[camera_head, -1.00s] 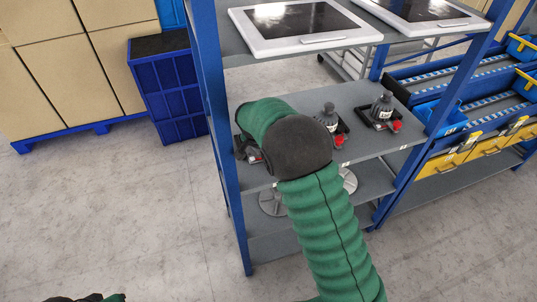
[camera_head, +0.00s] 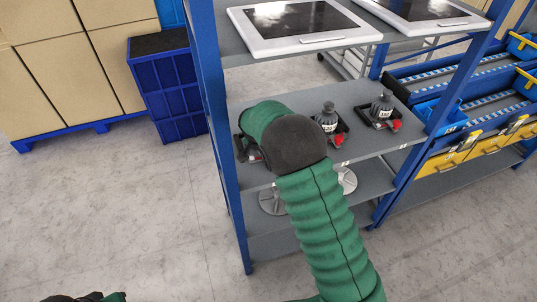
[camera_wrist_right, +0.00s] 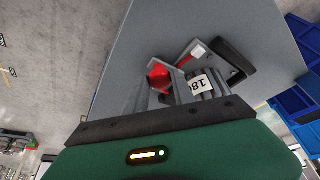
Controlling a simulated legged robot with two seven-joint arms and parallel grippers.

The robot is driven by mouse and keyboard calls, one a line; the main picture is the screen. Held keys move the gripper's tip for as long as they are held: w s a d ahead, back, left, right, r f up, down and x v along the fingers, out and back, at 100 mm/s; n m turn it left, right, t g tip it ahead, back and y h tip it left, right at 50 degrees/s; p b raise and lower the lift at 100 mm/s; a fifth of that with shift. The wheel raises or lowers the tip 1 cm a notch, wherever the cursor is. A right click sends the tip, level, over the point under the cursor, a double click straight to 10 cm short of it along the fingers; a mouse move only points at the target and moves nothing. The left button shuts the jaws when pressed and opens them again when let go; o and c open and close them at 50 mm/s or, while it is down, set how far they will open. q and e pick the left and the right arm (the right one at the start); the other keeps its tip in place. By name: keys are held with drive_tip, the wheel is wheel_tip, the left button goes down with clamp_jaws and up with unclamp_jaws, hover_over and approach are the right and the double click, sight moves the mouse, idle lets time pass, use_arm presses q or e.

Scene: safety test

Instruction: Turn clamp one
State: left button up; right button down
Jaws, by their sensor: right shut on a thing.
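Three clamp units stand on the middle shelf (camera_head: 395,150) in the head view. The middle clamp (camera_head: 328,117) and the right clamp (camera_head: 382,105) are dark grey with red knobs, on black trays. The left clamp (camera_head: 243,150) is mostly hidden behind my right arm. In the right wrist view, a clamp with a red knob (camera_wrist_right: 158,75) and a white tag reading about 18 (camera_wrist_right: 200,87) lies at my right gripper (camera_wrist_right: 168,84). The gripper is shut at the red knob; the exact contact is partly hidden.
White framed panels (camera_head: 303,28) lie on the upper shelf. A blue post (camera_head: 222,140) stands close left of my right arm. A blue crate (camera_head: 167,90) and cartons (camera_head: 70,75) stand left. Bins (camera_head: 490,145) stand right. The floor in front is clear.

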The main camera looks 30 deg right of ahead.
drive_tip(key=n, duration=0.2)
drive_tip(key=n+t+y, duration=0.1)
drive_tip(key=shift+s+d+r+n+p, duration=0.1)
drive_tip(key=shift+s+n+p, duration=0.05)
drive_tip(key=shift+n+p, duration=0.25)
drive_tip(key=n+p, duration=0.1)
drive_tip(key=n, duration=0.1)
drive_tip(key=n+t+y+p, duration=0.1)
drive_tip(key=n, duration=0.1)
drive_tip(key=shift+d+r+n+y+p, duration=0.1)
drive_tip(key=shift+d+n+y+p, duration=0.1)
drive_tip(key=shift+n+y+p, duration=0.15)
drive_tip(key=n+y+p, duration=0.1)
drive_tip(key=n, duration=0.1)
drive_tip(key=n+p, duration=0.2)
drive_tip(key=shift+d+y, duration=0.15)
drive_tip(key=shift+y, duration=0.2)
drive_tip(key=n+p, duration=0.1)
drive_tip(key=n, duration=0.2)
drive_tip(key=shift+y, duration=0.4)
drive_tip(key=shift+d+f+n+y, duration=0.2)
drive_tip(key=shift+n+y, duration=0.2)
drive_tip(key=shift+n, duration=0.65)
drive_tip(key=shift+p, duration=0.3)
